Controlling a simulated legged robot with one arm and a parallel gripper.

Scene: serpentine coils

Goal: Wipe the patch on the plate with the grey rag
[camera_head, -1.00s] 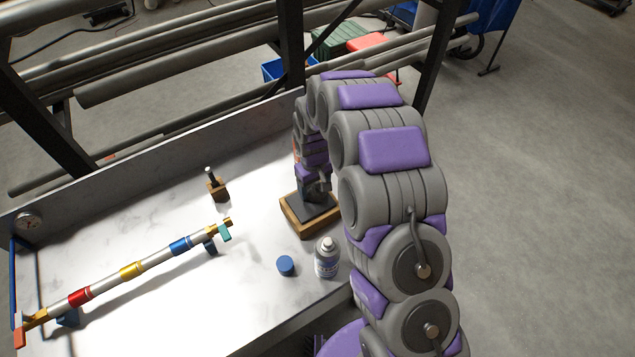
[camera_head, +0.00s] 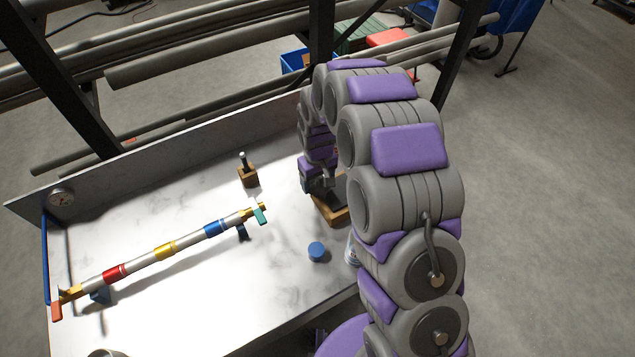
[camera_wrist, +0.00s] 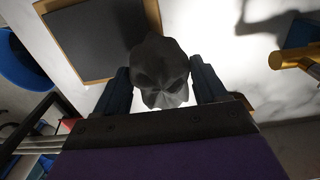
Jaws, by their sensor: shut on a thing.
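My gripper (camera_wrist: 161,78) is shut on the crumpled grey rag (camera_wrist: 160,62), which bulges out between the two dark fingers in the wrist view. The dark plate (camera_wrist: 85,38) lies in a wooden frame at the upper left of that view; the rag overlaps its right edge in the picture. I cannot tell whether the rag touches the plate. In the head view the plate's wooden frame (camera_head: 339,217) is partly hidden by my arm, with my gripper (camera_head: 310,188) at its left side. I cannot make out the patch on the visible part of the plate.
On the white table (camera_head: 190,285) stand a blue cap (camera_head: 316,252), a bottle (camera_head: 352,250) mostly hidden by my arm, and a wooden block (camera_head: 248,177) holding a small upright item. A rod with coloured bands (camera_head: 165,249) lies across the left. A low wall (camera_head: 150,176) runs along the back.

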